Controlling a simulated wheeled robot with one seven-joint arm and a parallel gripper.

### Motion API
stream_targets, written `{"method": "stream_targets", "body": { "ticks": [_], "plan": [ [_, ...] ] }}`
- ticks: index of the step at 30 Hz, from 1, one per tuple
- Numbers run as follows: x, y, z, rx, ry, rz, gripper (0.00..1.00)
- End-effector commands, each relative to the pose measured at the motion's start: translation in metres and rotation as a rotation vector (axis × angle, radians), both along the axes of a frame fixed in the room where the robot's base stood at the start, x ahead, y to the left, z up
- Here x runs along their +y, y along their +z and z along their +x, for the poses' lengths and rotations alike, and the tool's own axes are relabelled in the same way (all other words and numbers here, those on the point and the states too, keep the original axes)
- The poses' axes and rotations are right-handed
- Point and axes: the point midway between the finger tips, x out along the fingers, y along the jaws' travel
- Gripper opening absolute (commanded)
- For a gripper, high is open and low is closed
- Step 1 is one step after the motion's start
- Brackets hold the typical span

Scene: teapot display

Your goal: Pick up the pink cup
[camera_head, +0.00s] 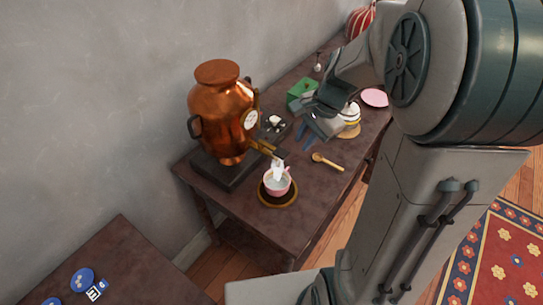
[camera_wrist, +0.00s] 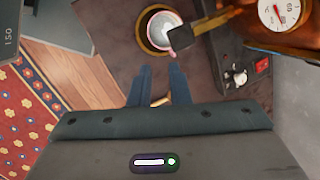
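The pink cup (camera_head: 277,187) stands upright on a dark saucer with a gold rim (camera_head: 290,201), near the front edge of the table. White steam or liquid shows between the copper samovar's spout (camera_head: 268,148) and the cup. In the wrist view the cup (camera_wrist: 160,28) lies beyond my fingertips, seen from above, and the dark end of the tap covers part of its right side. My gripper (camera_head: 314,137) is above the table, right of and behind the cup, apart from it. Its two blue fingers (camera_wrist: 161,72) are spread with nothing between them.
The large copper samovar (camera_head: 222,115) stands on a dark base left of the cup. A wooden spoon (camera_head: 328,162) lies to the cup's right. A green box (camera_head: 302,93), a striped white pot (camera_head: 350,112) and a pink plate (camera_head: 375,97) are farther back. A second table (camera_head: 125,255) is at lower left.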

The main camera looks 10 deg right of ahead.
Motion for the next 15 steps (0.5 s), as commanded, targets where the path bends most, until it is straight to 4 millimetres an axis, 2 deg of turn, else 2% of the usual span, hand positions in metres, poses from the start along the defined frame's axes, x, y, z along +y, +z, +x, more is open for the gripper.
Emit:
{"method": "stream_targets", "body": {
  "ticks": [1, 6, 10, 15],
  "plan": [
    [-0.006, -0.018, 0.013, 0.041, -0.093, 0.028, 0.17],
    [-0.021, -0.06, 0.048, 0.15, -0.379, 0.105, 0.17],
    [-0.03, -0.085, 0.064, 0.209, -0.534, 0.141, 0.17],
    [-0.036, -0.102, 0.074, 0.246, -0.632, 0.162, 0.17]
  ]
}}
